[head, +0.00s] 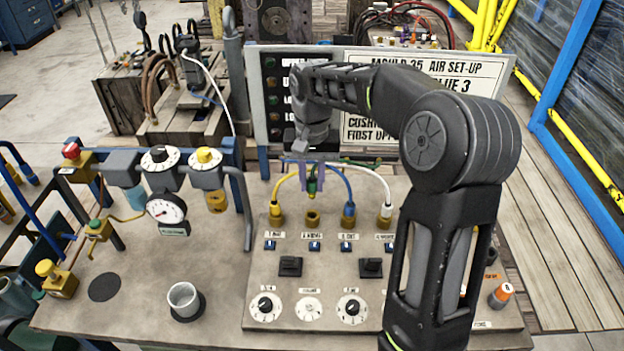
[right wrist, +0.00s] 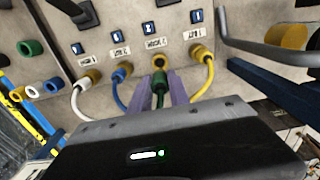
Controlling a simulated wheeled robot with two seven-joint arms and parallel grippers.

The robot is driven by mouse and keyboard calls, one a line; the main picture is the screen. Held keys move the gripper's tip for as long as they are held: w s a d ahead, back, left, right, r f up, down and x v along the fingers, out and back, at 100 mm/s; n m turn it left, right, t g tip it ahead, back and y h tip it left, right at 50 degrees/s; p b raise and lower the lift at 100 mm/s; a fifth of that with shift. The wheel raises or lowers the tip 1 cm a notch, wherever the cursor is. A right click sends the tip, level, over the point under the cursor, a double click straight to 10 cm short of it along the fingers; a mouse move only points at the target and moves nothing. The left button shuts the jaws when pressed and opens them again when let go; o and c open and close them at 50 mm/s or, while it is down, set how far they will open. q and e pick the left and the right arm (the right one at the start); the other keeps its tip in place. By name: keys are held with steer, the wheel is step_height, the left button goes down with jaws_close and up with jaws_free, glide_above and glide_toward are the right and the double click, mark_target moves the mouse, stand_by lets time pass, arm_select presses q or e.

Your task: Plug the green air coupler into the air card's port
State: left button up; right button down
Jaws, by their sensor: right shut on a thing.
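My right gripper (head: 311,184) has purple fingers and is shut on the green air coupler (head: 312,187). It holds the coupler above the air card, and the green hose runs up behind it. The air card (head: 262,290) is a beige panel with a row of ports. The open brass port (head: 312,219), second from left, is below the coupler; in the head view a small gap shows between them. In the right wrist view the green coupler (right wrist: 158,84) sits between the purple fingers, in front of the brass port (right wrist: 159,62); contact cannot be told there. My left gripper is not in view.
Yellow (head: 277,216), blue (head: 348,216) and white (head: 385,216) hoses stand plugged in beside the open port. Black switches and dials lie nearer. A pressure gauge (head: 167,209) and a cup (head: 184,299) are left. A sign board (head: 430,80) stands behind.

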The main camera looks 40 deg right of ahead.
mark_target(312, 197)
steer(key=shift+f+b, duration=1.5)
steer(key=shift+f, duration=0.5)
steer(key=shift+f+b, duration=0.35)
steer(key=shift+f, duration=0.3)
steer(key=shift+f, duration=0.1)
steer(key=shift+f+b, duration=0.5)
steer(key=shift+f, duration=0.65)
stand_by(0.9)
steer(key=c, duration=1.1)
jaws_free()
steer(key=shift+c, duration=0.2)
steer(key=shift+o, duration=0.4)
steer(key=o, duration=0.3)
steer(key=shift+r, duration=0.15)
